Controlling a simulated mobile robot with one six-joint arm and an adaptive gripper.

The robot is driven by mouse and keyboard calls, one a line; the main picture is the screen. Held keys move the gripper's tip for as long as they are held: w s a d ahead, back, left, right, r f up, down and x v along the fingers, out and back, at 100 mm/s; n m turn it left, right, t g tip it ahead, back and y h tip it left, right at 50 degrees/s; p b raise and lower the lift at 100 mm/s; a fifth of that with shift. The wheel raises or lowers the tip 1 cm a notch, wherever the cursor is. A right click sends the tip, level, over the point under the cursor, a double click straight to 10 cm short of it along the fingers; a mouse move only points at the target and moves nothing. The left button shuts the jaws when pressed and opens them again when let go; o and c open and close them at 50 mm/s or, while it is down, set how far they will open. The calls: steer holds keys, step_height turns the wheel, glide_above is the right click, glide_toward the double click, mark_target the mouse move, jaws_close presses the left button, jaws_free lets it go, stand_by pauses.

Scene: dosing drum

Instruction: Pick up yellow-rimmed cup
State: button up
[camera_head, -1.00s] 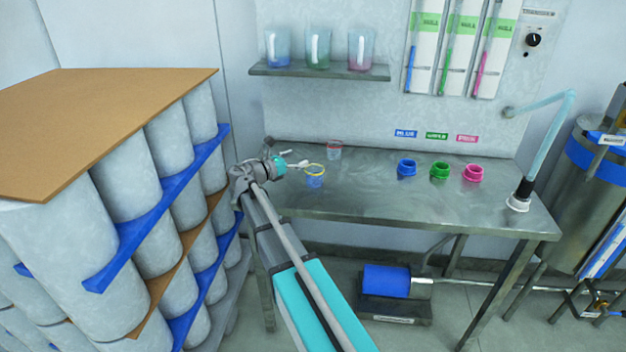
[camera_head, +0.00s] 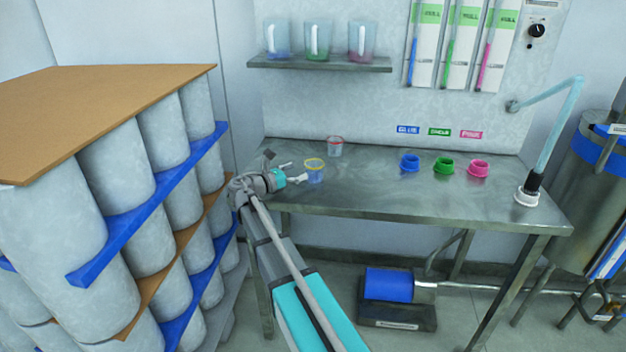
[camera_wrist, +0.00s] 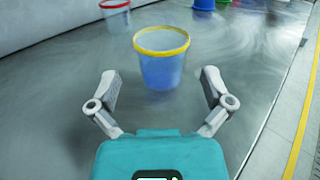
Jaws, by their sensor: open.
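The yellow-rimmed cup (camera_head: 314,173) stands upright on the steel table (camera_head: 400,197), near its left end. It is a clear bluish cup. In the wrist view the yellow-rimmed cup (camera_wrist: 161,60) stands straight ahead, just beyond the fingertips and roughly centred between them. My gripper (camera_head: 297,172) is to the left of the cup in the head view, low over the table. In the wrist view my gripper (camera_wrist: 160,82) has its two fingers spread apart with nothing between them. No finger visibly touches the cup.
A red-rimmed cup (camera_head: 335,146) stands behind, at the wall. A shelf (camera_head: 320,64) with three mugs hangs above. Stacked drums (camera_head: 120,180) stand at the left.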

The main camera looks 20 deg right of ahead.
mark_target(320, 162)
steer(key=shift+f, duration=0.5)
steer(key=shift+w+d+r, duration=0.1)
steer(key=shift+d, duration=0.5)
steer(key=shift+w+d, duration=0.2)
steer(key=shift+d, duration=0.8)
steer(key=shift+w+d, duration=0.2)
steer(key=shift+d, duration=0.85)
steer(key=shift+w+d, duration=0.2)
steer(key=shift+d, duration=0.8)
steer(key=c, duration=1.1)
steer(key=shift+r+p, duration=0.3)
steer(key=shift+r, duration=0.15)
